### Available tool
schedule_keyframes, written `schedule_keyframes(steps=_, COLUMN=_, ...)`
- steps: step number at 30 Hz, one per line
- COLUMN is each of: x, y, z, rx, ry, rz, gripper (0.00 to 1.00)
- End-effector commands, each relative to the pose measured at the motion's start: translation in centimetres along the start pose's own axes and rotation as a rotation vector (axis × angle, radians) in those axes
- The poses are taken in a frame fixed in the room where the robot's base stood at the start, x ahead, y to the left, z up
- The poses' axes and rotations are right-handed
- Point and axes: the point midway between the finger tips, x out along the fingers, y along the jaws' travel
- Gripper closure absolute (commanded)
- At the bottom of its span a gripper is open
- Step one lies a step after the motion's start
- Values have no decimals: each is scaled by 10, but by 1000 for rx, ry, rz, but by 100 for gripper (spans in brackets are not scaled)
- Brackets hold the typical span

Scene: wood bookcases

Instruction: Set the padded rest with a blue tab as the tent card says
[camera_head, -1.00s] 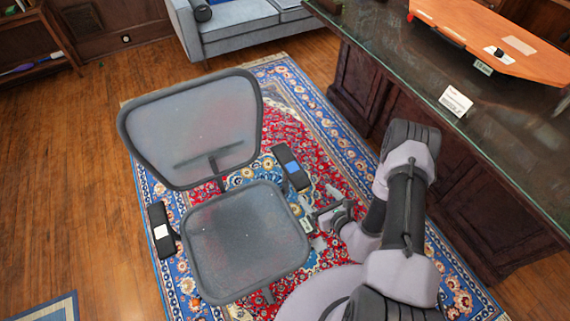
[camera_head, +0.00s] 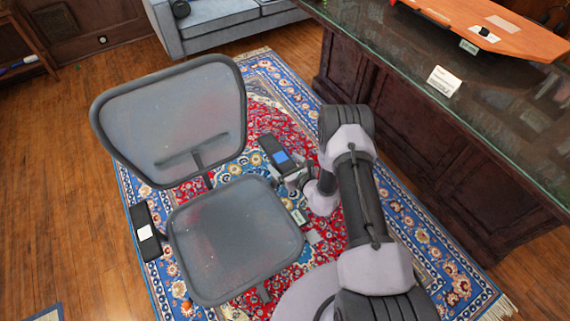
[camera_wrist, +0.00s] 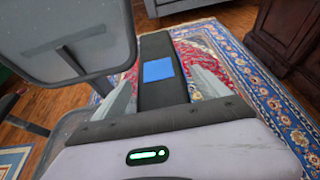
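The padded rest with the blue tab (camera_head: 269,145) is a black armrest on the right side of the grey mesh office chair (camera_head: 228,240). It shows lengthwise in the wrist view (camera_wrist: 160,95), with its blue tab (camera_wrist: 158,70) on top. My gripper (camera_head: 287,175) is at the near end of this rest. In the wrist view my gripper (camera_wrist: 160,76) is open, one finger on each side of the rest; contact cannot be told. The tent card (camera_head: 444,81) stands on the glass-topped desk; its writing is too small to read.
The chair's other black rest (camera_head: 145,232), with a white tab, is on its left side. The dark wood desk (camera_head: 400,115) bounds the right. A grey-blue sofa (camera_head: 220,22) stands behind. The patterned rug (camera_head: 275,80) lies under the chair; wood floor is clear at left.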

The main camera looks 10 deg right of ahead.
Motion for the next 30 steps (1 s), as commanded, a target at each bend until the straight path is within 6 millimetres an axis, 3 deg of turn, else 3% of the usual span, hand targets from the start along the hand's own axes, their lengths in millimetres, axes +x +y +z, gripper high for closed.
schedule_keyframes(steps=2, x=0, y=0, z=0, rx=0, ry=0, rz=0, gripper=28)
schedule_keyframes(steps=13, x=0, y=0, z=0, rx=-1, ry=0, rz=1, gripper=100)
schedule_keyframes(steps=17, x=0, y=0, z=-2, rx=-1, ry=0, rz=1, gripper=100)
schedule_keyframes(steps=24, x=13, y=0, z=-31, rx=-2, ry=0, rz=1, gripper=100)
schedule_keyframes(steps=30, x=12, y=0, z=-28, rx=-2, ry=0, rz=0, gripper=100)
